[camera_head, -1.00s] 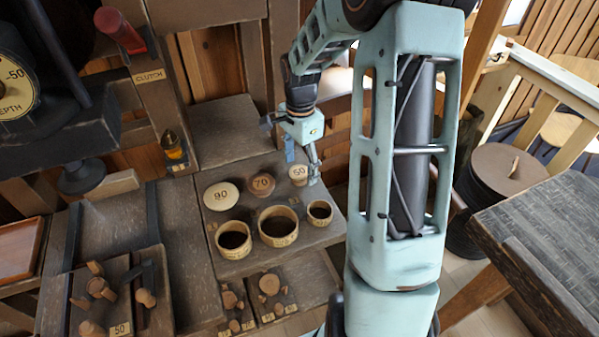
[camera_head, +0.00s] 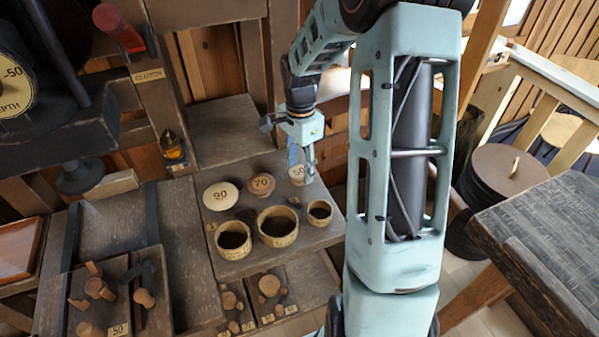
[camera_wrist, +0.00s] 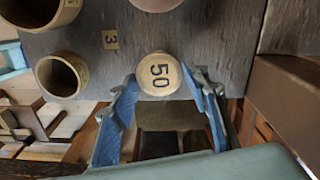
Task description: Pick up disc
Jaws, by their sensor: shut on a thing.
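The pale round disc marked 50 (camera_wrist: 159,74) lies between the fingertips of my gripper (camera_wrist: 160,88) in the wrist view, with a finger touching it on each side. In the head view my gripper (camera_head: 302,170) is at the right back part of the shelf, and the 50 disc (camera_head: 297,173) is partly hidden behind its fingers. A pale disc marked 90 (camera_head: 221,196) and a brown disc marked 70 (camera_head: 261,183) stand to the left. I cannot tell whether the 50 disc is clear of the shelf.
Three round wooden cups, a left one (camera_head: 233,239), a larger middle one (camera_head: 278,226) and a small right one (camera_head: 320,213), stand in front of the discs. Wooden pegs (camera_head: 98,288) lie lower left. A dark table (camera_head: 545,240) is at the right.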

